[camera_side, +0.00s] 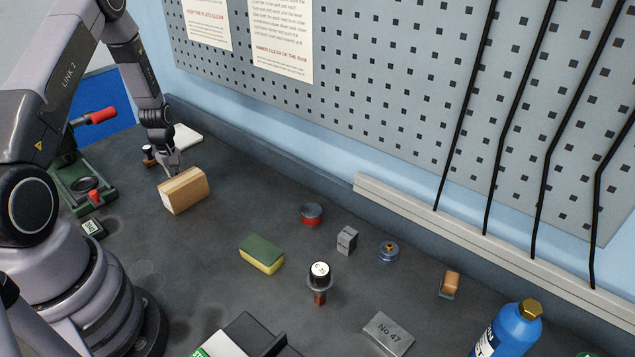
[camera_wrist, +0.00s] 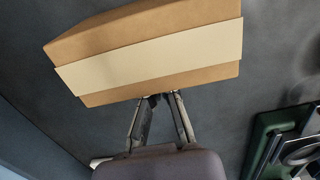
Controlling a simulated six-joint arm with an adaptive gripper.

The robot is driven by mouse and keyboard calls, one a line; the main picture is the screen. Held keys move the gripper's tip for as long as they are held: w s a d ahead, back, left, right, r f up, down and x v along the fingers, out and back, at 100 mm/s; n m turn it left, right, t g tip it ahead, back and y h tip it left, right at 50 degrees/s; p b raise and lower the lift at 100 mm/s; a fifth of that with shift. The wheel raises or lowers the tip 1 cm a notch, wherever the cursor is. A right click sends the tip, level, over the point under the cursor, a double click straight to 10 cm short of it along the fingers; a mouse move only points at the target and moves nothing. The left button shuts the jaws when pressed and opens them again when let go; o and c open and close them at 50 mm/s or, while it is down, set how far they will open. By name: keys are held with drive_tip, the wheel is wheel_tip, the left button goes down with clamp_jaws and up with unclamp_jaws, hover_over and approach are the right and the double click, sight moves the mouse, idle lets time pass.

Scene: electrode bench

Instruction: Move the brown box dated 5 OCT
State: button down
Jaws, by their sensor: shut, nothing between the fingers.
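A brown box (camera_side: 184,193) sits on the dark bench at the left of the side view. In the wrist view the brown box (camera_wrist: 190,25) fills the top, with a plain cream band across it; I see no readable date. My gripper (camera_side: 172,171) points down at the box's far side. In the wrist view my gripper (camera_wrist: 160,97) has its fingertips together at the box's lower edge, with nothing between them. I cannot tell whether they touch the box.
A green press with a red handle (camera_side: 102,115) stands left of the box. A blue bottle (camera_side: 507,330) stands front right. Bench between box and sponge is clear.

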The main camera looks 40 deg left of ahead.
drive_tip(key=d, duration=1.3)
drive_tip(key=shift+d, duration=0.25)
